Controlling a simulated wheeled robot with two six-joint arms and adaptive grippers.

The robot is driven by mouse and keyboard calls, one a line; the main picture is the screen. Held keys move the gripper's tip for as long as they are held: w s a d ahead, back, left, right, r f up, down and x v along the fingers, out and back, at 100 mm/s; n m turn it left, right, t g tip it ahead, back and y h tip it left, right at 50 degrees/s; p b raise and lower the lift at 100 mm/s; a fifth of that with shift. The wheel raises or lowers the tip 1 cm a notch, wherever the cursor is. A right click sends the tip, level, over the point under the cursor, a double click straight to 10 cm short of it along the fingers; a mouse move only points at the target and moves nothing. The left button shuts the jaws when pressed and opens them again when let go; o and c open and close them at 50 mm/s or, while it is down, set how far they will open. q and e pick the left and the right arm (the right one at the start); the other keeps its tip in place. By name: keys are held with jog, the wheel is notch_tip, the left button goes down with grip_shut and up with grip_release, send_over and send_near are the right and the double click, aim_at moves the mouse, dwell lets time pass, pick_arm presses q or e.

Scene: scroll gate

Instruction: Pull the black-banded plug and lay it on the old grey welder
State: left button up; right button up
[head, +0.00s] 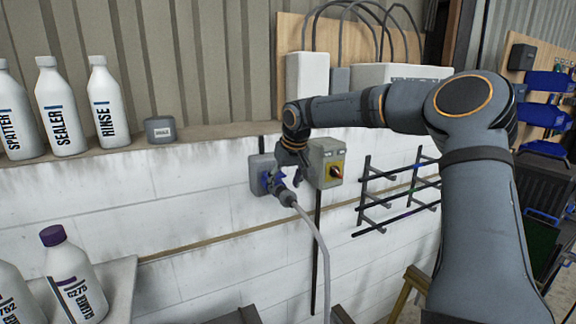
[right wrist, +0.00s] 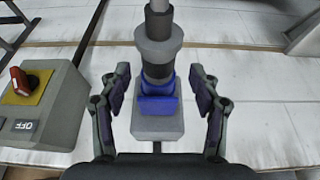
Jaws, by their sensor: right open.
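The plug (head: 285,195) is grey with a pale cable and sits in a blue-fronted socket (head: 262,178) on the white block wall. In the right wrist view the plug (right wrist: 158,42) shows dark bands above the blue socket part (right wrist: 158,100). My right gripper (head: 288,172) is at the socket. In the right wrist view its open fingers (right wrist: 158,85) stand on both sides of the plug and blue part, with gaps, not touching. I cannot make out the old grey welder in either view. My left gripper is not in view.
A grey switch box (head: 327,162) with a red knob on yellow is just right of the socket; it also shows in the right wrist view (right wrist: 40,100). A black rack (head: 385,195) is further right. White bottles (head: 58,110) stand on the ledge at left.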

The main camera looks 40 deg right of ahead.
jog(key=shift+p+x, duration=0.3)
jog(key=shift+x, duration=0.8)
jog(key=shift+d+f, duration=0.15)
jog(key=shift+f, duration=0.15)
grip_shut()
jog(key=c, duration=0.8)
grip_release()
grip_shut()
jog(key=shift+s+f, duration=0.15)
